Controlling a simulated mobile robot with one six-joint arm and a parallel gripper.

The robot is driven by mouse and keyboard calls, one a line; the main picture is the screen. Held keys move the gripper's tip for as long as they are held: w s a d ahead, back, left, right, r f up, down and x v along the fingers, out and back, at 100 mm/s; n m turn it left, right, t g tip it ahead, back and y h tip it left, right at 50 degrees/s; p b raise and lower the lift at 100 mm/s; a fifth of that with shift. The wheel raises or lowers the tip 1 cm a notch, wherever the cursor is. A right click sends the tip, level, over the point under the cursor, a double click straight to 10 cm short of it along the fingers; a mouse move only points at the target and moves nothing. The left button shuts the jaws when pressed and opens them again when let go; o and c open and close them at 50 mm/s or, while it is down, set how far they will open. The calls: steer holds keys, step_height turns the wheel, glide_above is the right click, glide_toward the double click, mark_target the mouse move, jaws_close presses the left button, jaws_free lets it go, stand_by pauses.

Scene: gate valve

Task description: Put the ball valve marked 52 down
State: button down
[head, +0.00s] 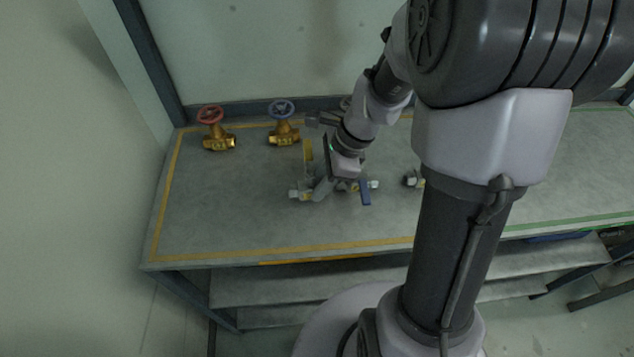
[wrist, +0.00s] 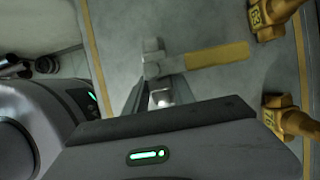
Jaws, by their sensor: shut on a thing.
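My gripper (head: 318,185) is shut on a grey metal ball valve (head: 300,194) with a yellow lever handle (head: 308,151). In the wrist view the valve body (wrist: 154,66) is at the fingertips, and its yellow handle (wrist: 217,56) points right. The gripper hides part of the body. I cannot read a number on it. It is low over the left part of the table (head: 210,210); I cannot tell if it touches the top.
A blue-handled valve (head: 365,191) stands close right of the gripper, with another metal fitting (head: 411,180) further right. Brass gate valves with a red wheel (head: 210,114) and a blue wheel (head: 283,108) stand behind left. The front left tabletop inside the yellow line is clear.

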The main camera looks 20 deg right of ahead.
step_height(320, 180, down, 2)
steer(key=shift+f+b, duration=0.2)
steer(key=shift+b, duration=0.2)
steer(key=shift+r, duration=0.15)
steer(key=c, duration=1.1)
jaws_free()
steer(key=shift+o, duration=0.2)
